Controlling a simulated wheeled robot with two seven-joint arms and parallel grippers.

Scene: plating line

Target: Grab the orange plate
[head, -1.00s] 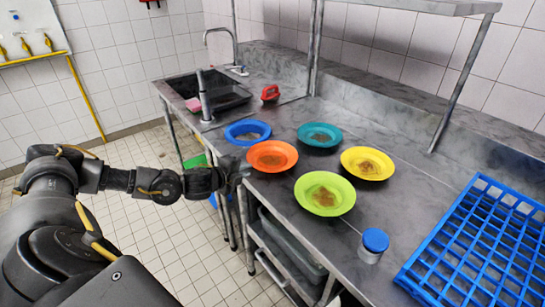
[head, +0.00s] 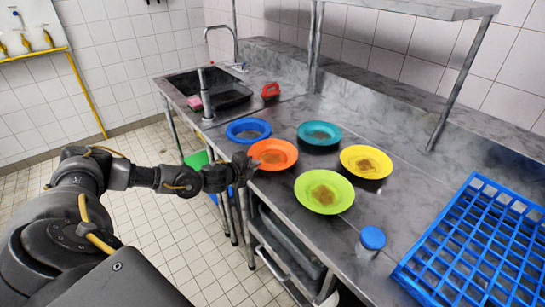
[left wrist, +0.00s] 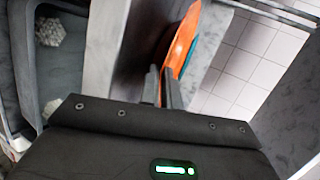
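The orange plate (head: 273,154) lies on the steel counter, near its front edge, with a brownish patch in its middle. My left gripper (head: 250,164) is at the plate's left, front-side rim. In the left wrist view the orange plate (left wrist: 181,40) stands edge-on right at the fingertips of my left gripper (left wrist: 161,70). The two fingers are close together with a narrow gap. I cannot tell whether the rim is clamped between them. My right gripper is not in view.
A blue plate (head: 238,138), a teal plate (head: 319,134), a yellow plate (head: 366,162) and a green plate (head: 324,192) surround the orange one. A blue-lidded jar (head: 372,239) and a blue rack (head: 480,250) stand to the right. A sink (head: 222,98) is at the back left.

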